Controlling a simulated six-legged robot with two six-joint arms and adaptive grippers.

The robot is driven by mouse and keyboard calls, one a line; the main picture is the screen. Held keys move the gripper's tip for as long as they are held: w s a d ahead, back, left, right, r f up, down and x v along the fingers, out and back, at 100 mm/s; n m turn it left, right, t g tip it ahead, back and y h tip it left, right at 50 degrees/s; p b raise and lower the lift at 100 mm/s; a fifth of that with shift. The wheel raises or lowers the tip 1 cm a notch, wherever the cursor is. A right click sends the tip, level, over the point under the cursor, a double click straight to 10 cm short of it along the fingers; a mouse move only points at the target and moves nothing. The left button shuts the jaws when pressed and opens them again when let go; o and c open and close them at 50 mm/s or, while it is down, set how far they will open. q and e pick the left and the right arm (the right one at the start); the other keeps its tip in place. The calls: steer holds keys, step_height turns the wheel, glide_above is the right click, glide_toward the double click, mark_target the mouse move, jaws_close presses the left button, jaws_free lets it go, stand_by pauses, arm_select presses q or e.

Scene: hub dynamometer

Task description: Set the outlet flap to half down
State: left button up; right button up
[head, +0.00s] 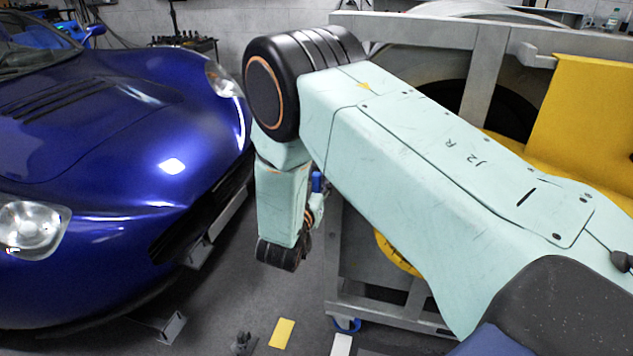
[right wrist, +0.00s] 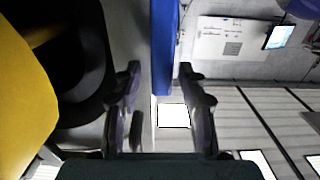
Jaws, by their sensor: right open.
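My right gripper (right wrist: 160,72) is open in the right wrist view, with one finger on each side. A blue bar (right wrist: 164,40) reaches down between the fingertips, closer to the right finger; I cannot tell whether it touches. A small blue piece (head: 317,183) beside my right wrist in the head view may be the same bar. My right arm hides most of the gripper there. A large yellow panel (head: 590,110) stands at the right of the head view; I cannot tell whether it is the outlet flap. Its position is unclear. My left gripper is not in view.
A blue car (head: 110,150) fills the left of the head view. A grey metal frame (head: 495,75) on wheels stands behind my right arm. A yellow block (head: 282,333) lies on the floor. A yellow surface (right wrist: 22,110) is close at the left in the wrist view.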

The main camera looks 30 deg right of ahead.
steer(key=shift+w+d, duration=0.1)
steer(key=shift+w, duration=0.05)
steer(key=shift+c, duration=0.7)
jaws_close()
